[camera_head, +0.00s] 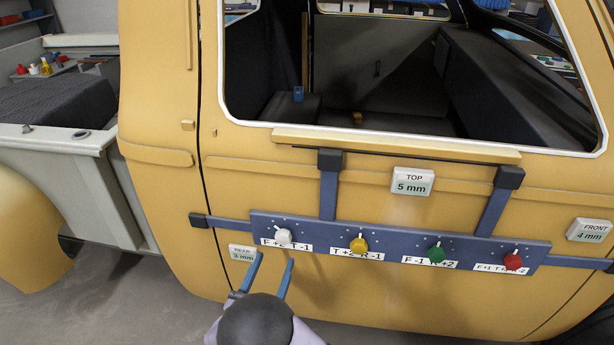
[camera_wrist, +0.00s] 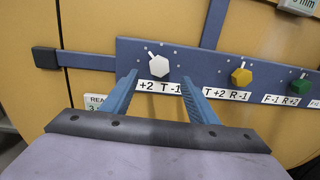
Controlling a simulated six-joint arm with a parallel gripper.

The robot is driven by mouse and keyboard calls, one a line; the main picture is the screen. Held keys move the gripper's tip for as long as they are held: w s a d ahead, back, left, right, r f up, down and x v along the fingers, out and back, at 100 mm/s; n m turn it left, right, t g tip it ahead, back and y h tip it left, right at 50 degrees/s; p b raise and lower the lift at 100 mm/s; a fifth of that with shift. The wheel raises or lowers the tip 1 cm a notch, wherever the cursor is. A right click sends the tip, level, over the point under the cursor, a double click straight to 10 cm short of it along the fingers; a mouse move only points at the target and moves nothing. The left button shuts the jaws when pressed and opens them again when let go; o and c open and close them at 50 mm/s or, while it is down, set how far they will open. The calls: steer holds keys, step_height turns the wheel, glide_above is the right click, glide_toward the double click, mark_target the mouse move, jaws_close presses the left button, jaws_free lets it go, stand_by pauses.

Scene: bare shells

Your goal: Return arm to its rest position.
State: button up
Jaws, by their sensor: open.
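My gripper (camera_head: 274,267) is in front of the yellow vehicle door, low and left of the middle in the head view. Its two blue fingers are apart with nothing between them. In the wrist view my gripper (camera_wrist: 155,88) points at the blue bar on the door, and the white knob (camera_wrist: 159,65) shows beyond and between the fingertips. In the head view the white knob (camera_head: 283,236) sits on the bar just above the fingertips. The fingers appear apart from the knob; the exact gap cannot be told.
The blue bar (camera_head: 391,245) also carries a yellow knob (camera_head: 359,245), a green knob (camera_head: 436,254) and a red knob (camera_head: 513,262). Label plates read TOP 5 mm (camera_head: 413,182), FRONT 4 mm (camera_head: 589,230) and REAR 3 mm (camera_head: 242,253). Open floor (camera_head: 110,300) lies at lower left.

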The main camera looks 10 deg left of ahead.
steer(key=w+d+r+m+g+h, duration=0.2)
steer(key=d+m+g+h, duration=0.45)
steer(key=d, duration=1.05)
steer(key=s+d+m+g+h, duration=0.25)
steer(key=s+d+m, duration=0.2)
steer(key=d, duration=0.25)
steer(key=s+d+m+g+h, duration=0.1)
steer(key=s+d+m+g, duration=0.25)
steer(key=d+m, duration=0.35)
steer(key=s+d+f+m+g+y, duration=0.1)
steer(key=s+m+g+y, duration=0.4)
steer(key=s+m+y, duration=0.6)
steer(key=s+m, duration=0.2)
steer(key=m, duration=0.4)
steer(key=shift+s+d+f, duration=0.2)
steer(key=shift+s, duration=0.2)
